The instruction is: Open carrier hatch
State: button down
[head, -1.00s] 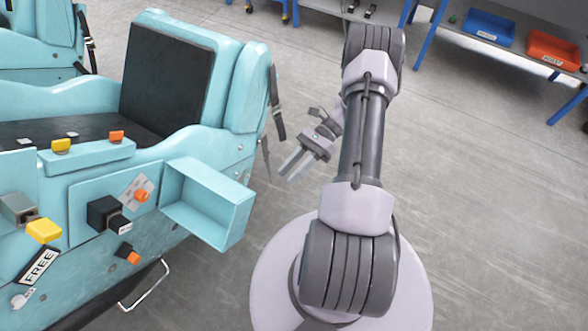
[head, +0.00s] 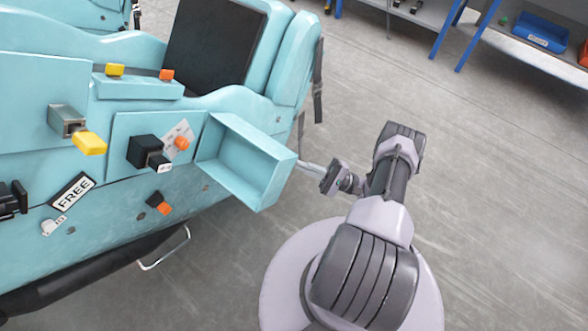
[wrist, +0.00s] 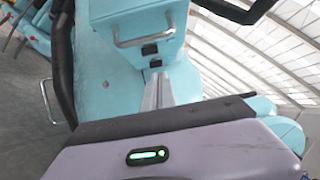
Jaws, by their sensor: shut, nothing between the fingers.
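The carrier is a teal car body (head: 60,150) with a black seat back, on the left in the head view. An open-fronted teal box (head: 245,165) juts from its side. In the wrist view a teal panel (wrist: 120,75) carries a silver bar handle (wrist: 146,40) and small black fittings (wrist: 151,50). I cannot tell for sure which part is the hatch. My gripper (head: 302,163) is shut and empty, its fingertips close to the box's right edge. In the wrist view my gripper (wrist: 160,76) points at the panel below the handle; contact cannot be told.
The carrier's side has a black block control (head: 143,150), yellow and orange knobs and a FREE label (head: 72,192). A lower metal bar (head: 165,262) sticks out near the floor. Shelving with a blue bin (head: 540,32) stands at the back right. The floor at right is clear.

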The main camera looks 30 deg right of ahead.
jog(key=a+r, duration=0.2)
jog(key=a+r+b, duration=0.1)
jog(key=shift+s+a+r, duration=0.15)
jog(key=shift+s+a, duration=0.2)
jog(key=shift+a, duration=0.05)
jog(key=s+a+r+m+h+p, duration=0.1)
jog(key=p, duration=0.2)
jog(key=s+a+r+m+t+h+p, duration=0.1)
jog(key=s+h+p, duration=0.1)
jog(key=p, duration=0.1)
jog(key=shift+s+a+r, duration=0.1)
jog(key=shift+r, duration=0.3)
